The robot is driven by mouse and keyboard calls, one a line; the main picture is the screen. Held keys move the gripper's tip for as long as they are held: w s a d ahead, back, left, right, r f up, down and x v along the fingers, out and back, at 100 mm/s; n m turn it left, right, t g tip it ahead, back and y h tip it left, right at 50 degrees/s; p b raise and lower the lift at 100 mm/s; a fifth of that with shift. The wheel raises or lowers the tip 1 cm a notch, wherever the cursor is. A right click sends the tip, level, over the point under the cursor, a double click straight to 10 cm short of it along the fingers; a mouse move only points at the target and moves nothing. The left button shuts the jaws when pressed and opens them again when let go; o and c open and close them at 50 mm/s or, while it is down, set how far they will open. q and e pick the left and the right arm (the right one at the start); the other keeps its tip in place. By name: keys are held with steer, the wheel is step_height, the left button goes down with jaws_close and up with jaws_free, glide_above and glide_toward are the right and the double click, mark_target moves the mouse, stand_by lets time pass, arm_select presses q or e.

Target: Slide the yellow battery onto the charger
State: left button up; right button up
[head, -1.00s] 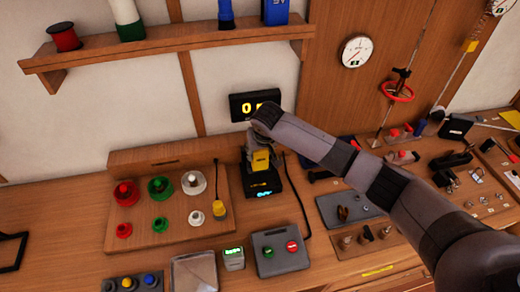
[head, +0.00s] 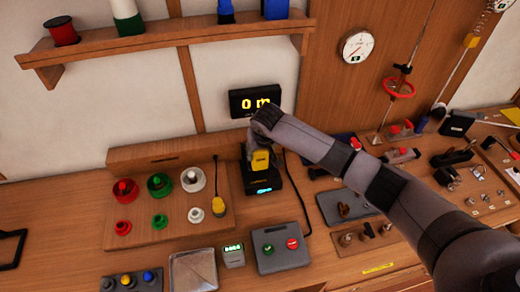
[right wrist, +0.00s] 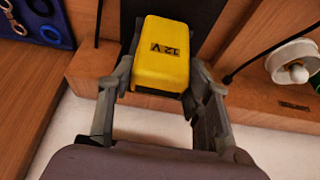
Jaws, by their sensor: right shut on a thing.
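The yellow battery (head: 260,160) sits over the black charger (head: 264,185) at the back of the bench. In the right wrist view the battery (right wrist: 162,55) shows a 12 V label and lies between the two fingers. My right gripper (right wrist: 160,88) is shut on it from both sides. In the head view my right gripper (head: 258,150) is partly hidden by its own arm. The charger shows a lit blue strip at its front. I cannot tell whether the battery is fully seated on it. My left gripper is not in view.
A black display (head: 254,102) hangs behind the arm. A wooden board with coloured knobs (head: 170,232) is left of the charger. A grey two-button box (head: 280,248) stands in front, and a black cable (head: 302,200) runs along the right.

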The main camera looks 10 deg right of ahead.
steer(key=shift+f, duration=0.15)
steer(key=o, duration=1.5)
steer(key=shift+f, duration=0.1)
steer(key=shift+s, duration=0.1)
steer(key=v, duration=1.2)
